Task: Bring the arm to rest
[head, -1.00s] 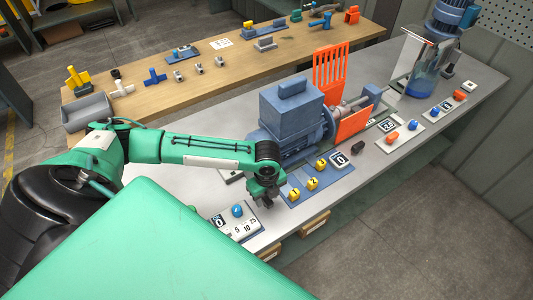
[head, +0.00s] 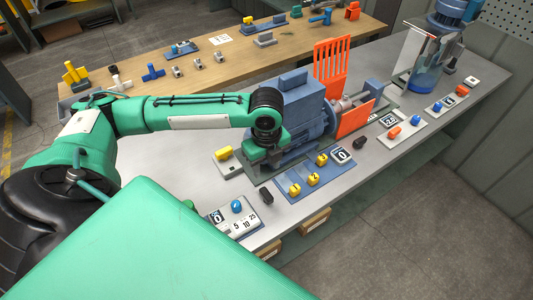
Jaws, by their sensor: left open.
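My left arm (head: 195,122), green with black joints, reaches in from the left above the grey bench. Its gripper (head: 264,160) points down in front of the blue motor-like housing (head: 292,108), beside the blue panel with yellow knobs (head: 315,176). It is open, and nothing shows between its fingers. The gripper overlaps the lower left of the housing in the picture, and I cannot tell the gap between them. My right gripper is out of view.
A yellow-handled part (head: 223,154) and a black knob (head: 266,195) are close to the gripper. A panel with a blue knob (head: 236,206) is at the front. An orange guard (head: 330,70) and a clear tank (head: 425,70) stand farther right. A wooden table (head: 130,88) is behind.

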